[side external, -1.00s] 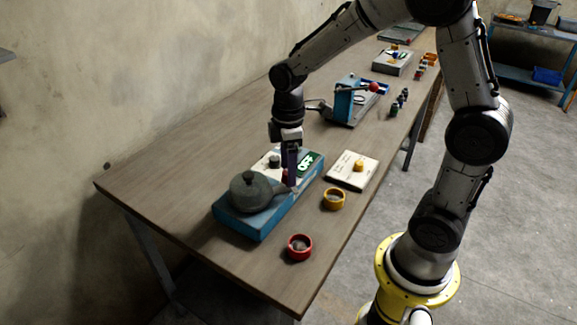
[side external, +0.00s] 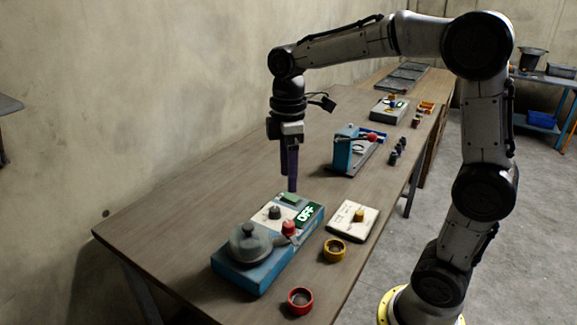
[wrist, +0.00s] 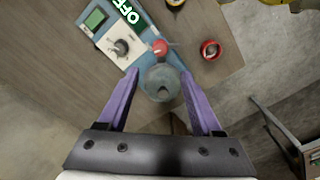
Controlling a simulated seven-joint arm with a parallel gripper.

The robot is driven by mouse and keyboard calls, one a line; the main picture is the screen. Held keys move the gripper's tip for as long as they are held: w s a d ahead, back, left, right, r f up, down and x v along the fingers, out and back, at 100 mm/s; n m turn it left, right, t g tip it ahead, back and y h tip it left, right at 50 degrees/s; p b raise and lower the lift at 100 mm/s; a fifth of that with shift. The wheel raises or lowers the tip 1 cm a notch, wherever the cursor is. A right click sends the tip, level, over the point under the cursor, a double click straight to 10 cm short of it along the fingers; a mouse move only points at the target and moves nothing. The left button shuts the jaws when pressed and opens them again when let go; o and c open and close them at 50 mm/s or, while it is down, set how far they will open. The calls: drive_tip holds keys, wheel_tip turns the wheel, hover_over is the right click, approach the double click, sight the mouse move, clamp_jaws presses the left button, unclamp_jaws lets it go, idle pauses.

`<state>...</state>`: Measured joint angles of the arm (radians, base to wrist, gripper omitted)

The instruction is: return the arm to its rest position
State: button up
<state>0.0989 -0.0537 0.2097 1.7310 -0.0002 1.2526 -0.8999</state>
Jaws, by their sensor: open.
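My gripper (side external: 289,172) hangs pointing down in the air above the blue machine (side external: 247,278), with nothing between its fingers. In the wrist view my gripper's (wrist: 165,98) two purple fingers stand wide apart. The machine carries a round grey-green lidded drum (side external: 249,244), a red knob (side external: 289,227), a dark dial (side external: 274,212) and a green sign reading OFF (side external: 308,214). In the wrist view the drum (wrist: 161,82) shows between the fingers, below them and apart.
A red ring-shaped cup (side external: 300,300) and a yellow one (side external: 334,250) sit near the table's front edge. A blue device with a red-ended lever (side external: 350,150) stands farther back. The table's left side is clear.

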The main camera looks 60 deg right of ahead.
drive_tip(key=shift+r, duration=0.6)
drive_tip(key=s+a+r+t, duration=0.1)
drive_tip(key=s+r, duration=0.3)
drive_tip(key=s+a+f+m+t, duration=0.2)
drive_tip(key=s+f+m+t, duration=0.2)
drive_tip(key=s+m, duration=0.5)
drive_tip(key=shift+s+a+f+t, duration=0.15)
drive_tip(key=shift+s+f+t, duration=0.15)
drive_tip(key=shift+s+f, duration=1.15)
drive_tip(key=shift+s+r, duration=0.4)
drive_tip(key=shift+r, duration=0.1)
drive_tip(key=shift+c, duration=0.4)
